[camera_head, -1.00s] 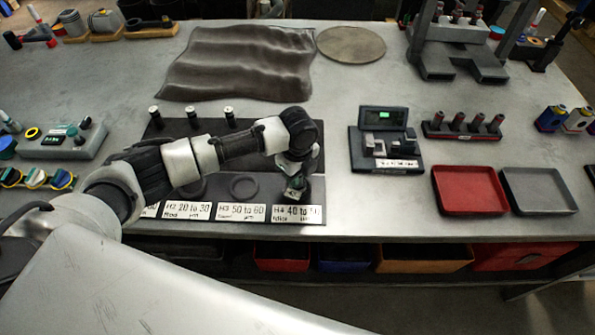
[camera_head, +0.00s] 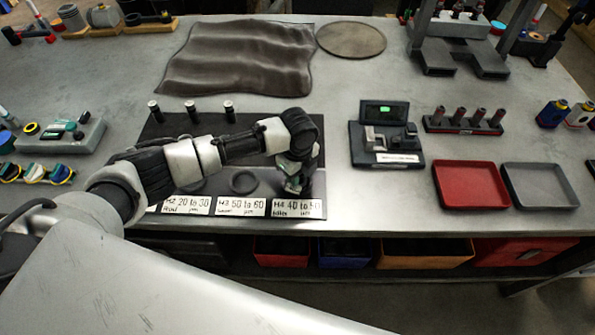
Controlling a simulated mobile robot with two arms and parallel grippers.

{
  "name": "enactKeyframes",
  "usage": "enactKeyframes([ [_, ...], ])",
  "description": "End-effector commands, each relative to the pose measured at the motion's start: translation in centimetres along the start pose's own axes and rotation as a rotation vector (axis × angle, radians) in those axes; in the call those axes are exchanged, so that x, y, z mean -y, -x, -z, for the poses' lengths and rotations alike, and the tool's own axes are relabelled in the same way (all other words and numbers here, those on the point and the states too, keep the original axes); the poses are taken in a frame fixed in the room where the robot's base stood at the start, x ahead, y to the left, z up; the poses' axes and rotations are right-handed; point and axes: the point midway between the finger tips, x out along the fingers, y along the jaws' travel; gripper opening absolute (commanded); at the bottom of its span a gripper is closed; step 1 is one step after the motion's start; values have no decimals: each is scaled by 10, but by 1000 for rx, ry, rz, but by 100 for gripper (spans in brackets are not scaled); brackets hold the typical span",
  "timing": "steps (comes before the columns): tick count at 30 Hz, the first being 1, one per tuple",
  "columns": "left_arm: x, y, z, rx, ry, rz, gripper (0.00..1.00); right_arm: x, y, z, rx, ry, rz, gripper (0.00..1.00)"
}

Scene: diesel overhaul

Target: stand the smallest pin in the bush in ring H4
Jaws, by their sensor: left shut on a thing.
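My left gripper (camera_head: 292,188) points down over the right end of the dark board (camera_head: 160,128), just behind the label "H4 40 to 50" (camera_head: 296,207). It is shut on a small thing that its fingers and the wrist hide. Ring H4 and any bush in it are also hidden there, so I cannot tell whether the held thing touches them. A dark ring (camera_head: 243,182) lies flat behind the H3 label (camera_head: 241,207). My right gripper is out of view.
Right of the board stand a gauge block with a green display (camera_head: 385,110) and a rack of several dark red-topped pieces (camera_head: 463,127). A red tray (camera_head: 470,205) and a grey tray (camera_head: 540,206) lie empty. A crumpled dark cloth (camera_head: 238,60) lies behind the board.

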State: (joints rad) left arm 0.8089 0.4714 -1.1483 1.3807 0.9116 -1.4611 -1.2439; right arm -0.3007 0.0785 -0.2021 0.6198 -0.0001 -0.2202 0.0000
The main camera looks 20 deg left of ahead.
Motion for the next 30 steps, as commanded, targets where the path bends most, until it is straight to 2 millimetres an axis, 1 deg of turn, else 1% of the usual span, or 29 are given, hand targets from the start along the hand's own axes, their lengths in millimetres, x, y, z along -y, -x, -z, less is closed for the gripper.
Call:
enactKeyframes([
  [1, -4, -6, 2, -3, -2, -11, 0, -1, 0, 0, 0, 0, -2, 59],
  [12, -5, -10, 3, -4, -3, -15, 0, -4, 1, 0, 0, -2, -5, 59],
  [13, -5, -10, 3, -4, -3, -15, 32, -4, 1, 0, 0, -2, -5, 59],
  [18, -5, -10, 3, -4, -2, -16, 58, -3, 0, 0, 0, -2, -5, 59],
  [30, -6, -11, 1, -2, 0, -19, 59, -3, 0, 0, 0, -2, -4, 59],
])
